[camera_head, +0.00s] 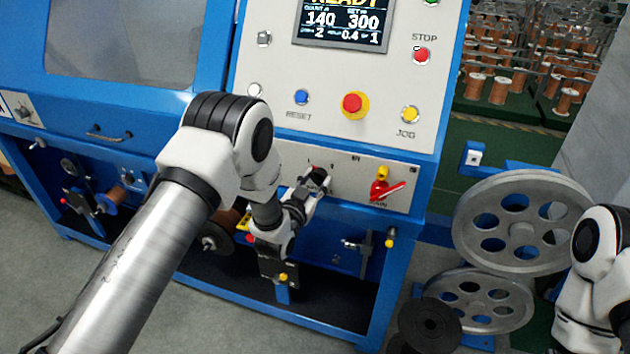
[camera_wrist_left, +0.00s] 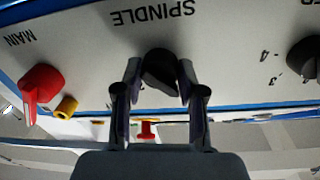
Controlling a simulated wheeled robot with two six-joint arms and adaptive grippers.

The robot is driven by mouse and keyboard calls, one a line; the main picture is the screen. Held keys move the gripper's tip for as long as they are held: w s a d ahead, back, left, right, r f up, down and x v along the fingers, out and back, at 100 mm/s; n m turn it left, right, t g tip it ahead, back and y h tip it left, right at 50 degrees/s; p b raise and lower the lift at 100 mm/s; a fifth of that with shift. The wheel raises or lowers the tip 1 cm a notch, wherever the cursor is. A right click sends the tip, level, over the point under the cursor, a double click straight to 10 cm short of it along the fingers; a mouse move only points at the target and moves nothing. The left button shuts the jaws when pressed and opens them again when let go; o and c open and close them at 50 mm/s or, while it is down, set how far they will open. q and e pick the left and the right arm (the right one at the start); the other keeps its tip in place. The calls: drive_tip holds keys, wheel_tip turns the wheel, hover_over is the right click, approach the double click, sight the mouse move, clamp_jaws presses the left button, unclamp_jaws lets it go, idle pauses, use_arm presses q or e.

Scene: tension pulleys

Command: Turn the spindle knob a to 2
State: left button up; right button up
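The spindle knob (camera_wrist_left: 160,70) is dark and shows in the left wrist view just below the upside-down SPINDLE label. Its raised grip looks tilted, and the position it points to cannot be read. My left gripper (camera_wrist_left: 160,88) has one fingertip on each side of the knob, close to its sides. Whether the pads touch it cannot be told. In the head view my left gripper (camera_head: 315,185) is at the lower control panel (camera_head: 345,176), where it hides most of the knob. My right arm shows at the right edge, but its gripper is out of view.
A red MAIN switch (camera_head: 382,190) and a yellow part (camera_head: 383,172) sit right of the knob. Another dark knob (camera_wrist_left: 304,57) is at the right in the wrist view. Grey pulley wheels (camera_head: 523,222) stand right of the blue machine. A red button (camera_head: 355,104) sits above.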

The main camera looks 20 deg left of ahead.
use_arm(q)
drive_tip(key=shift+c, duration=0.9)
drive_tip(key=shift+m, duration=0.3)
drive_tip(key=m+b, duration=0.2)
drive_tip(key=m, duration=0.1)
drive_tip(key=m+b, duration=0.3)
drive_tip(key=m, duration=0.1)
drive_tip(key=shift+m, duration=0.3)
drive_tip(key=m+b, duration=0.3)
drive_tip(key=m, duration=0.2)
drive_tip(key=shift+r+g+y, duration=0.1)
drive_tip(key=shift+g+y, duration=0.3)
drive_tip(key=shift+d+m+b, duration=0.1)
drive_tip(key=shift+m+b, duration=0.85)
drive_tip(key=shift+m, duration=1.05)
drive_tip(key=shift+r, duration=0.1)
